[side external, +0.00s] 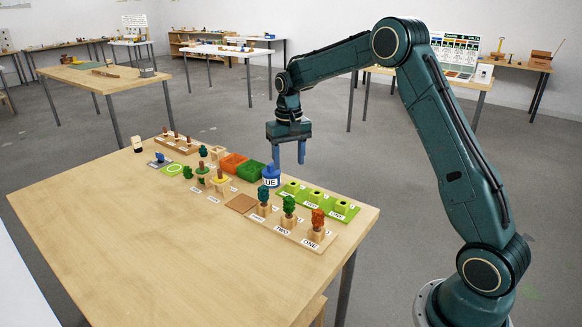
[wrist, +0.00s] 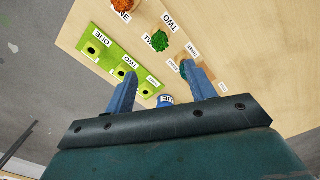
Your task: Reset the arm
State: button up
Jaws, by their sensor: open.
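My gripper (side external: 287,153) hangs above the far right part of the wooden table (side external: 110,235). Its two blue fingers point down and are apart, with nothing between them. In the wrist view the gripper (wrist: 160,82) also shows open fingers over the table. A blue labelled object (side external: 271,176) stands on the table below the gripper, apart from it. It is partly hidden behind the gripper base in the wrist view (wrist: 165,101).
A wooden strip holds teal (side external: 264,194), green (side external: 289,205) and orange (side external: 318,219) model trees. A green board (side external: 316,199) with raised blocks lies behind them. Orange (side external: 233,163) and green (side external: 250,171) trays stand left of the gripper. The table's near left part is clear.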

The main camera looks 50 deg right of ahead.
jog(key=s+a+r+n+t, duration=0.3)
jog(key=s+a+r, duration=0.6)
jog(key=s+r, duration=0.4)
jog(key=s+a+n+t, duration=0.1)
jog(key=s+a, duration=0.2)
jog(key=s, duration=0.6)
jog(key=s+a+n+t, duration=0.1)
jog(key=s+a+n, duration=0.1)
jog(key=s, duration=0.8)
jog(key=shift+a+f+t, duration=0.3)
jog(key=shift+a+f, duration=0.15)
jog(key=shift+a, duration=0.05)
